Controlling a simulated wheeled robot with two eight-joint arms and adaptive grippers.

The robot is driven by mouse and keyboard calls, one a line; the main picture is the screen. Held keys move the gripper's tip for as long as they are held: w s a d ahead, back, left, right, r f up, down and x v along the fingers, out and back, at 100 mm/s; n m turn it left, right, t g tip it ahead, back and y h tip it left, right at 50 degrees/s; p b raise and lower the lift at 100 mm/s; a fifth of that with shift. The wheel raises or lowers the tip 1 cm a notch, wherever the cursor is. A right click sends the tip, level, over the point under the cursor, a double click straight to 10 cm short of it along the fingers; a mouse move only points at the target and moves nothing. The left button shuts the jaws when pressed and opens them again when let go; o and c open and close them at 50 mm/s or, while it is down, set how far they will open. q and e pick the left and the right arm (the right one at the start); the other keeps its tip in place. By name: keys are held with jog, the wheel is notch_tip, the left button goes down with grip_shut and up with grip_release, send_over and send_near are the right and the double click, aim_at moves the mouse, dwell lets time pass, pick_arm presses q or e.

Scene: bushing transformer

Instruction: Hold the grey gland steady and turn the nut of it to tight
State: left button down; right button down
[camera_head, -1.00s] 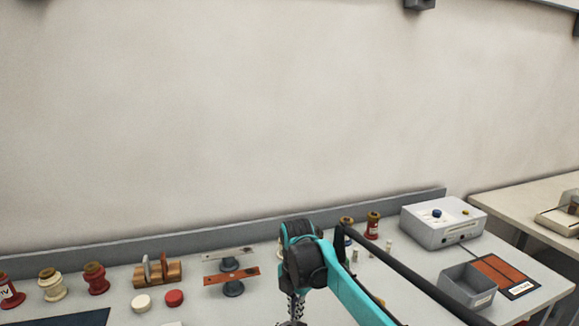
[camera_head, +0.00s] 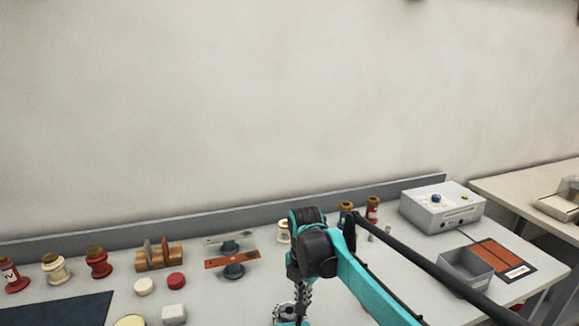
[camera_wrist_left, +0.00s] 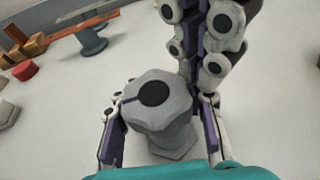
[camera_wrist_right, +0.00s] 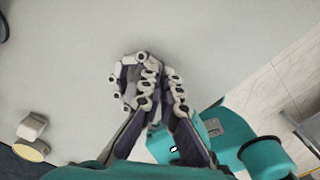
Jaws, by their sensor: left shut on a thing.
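The grey gland (camera_wrist_left: 160,134) stands in the left wrist view, with a broad faceted nut (camera_wrist_left: 155,102) and a dark round centre on top. My left gripper (camera_wrist_left: 160,133) is shut on the gland, one finger on each side. In the head view this gripper (camera_head: 288,315) shows only partly at the bottom edge, and the gland cannot be made out there. The fingers of my right gripper (camera_wrist_left: 207,50) hang just behind the nut in the left wrist view. In the right wrist view the jointed fingers (camera_wrist_right: 150,85) crowd together; their gap and any contact with the nut are unclear.
Red and cream spools (camera_head: 98,262), a wooden rack (camera_head: 158,257) and red and cream discs (camera_head: 176,281) stand on the left. A white box (camera_head: 440,207) and grey bin (camera_head: 466,271) stand right. A white block (camera_wrist_right: 32,127) lies near the right gripper.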

jog(key=shift+s, duration=0.1)
dwell(0.3)
notch_tip(320, 180, up, 6)
jog(key=shift+w+d, duration=0.2)
jog(key=shift+d, duration=0.15)
dwell(0.4)
jog(key=w+a+f, duration=0.2)
jog(key=a+f, duration=0.1)
jog(key=f, duration=0.3)
dwell(0.6)
jog(key=shift+s+a, duration=0.1)
jog(key=shift+s, duration=0.1)
dwell(0.6)
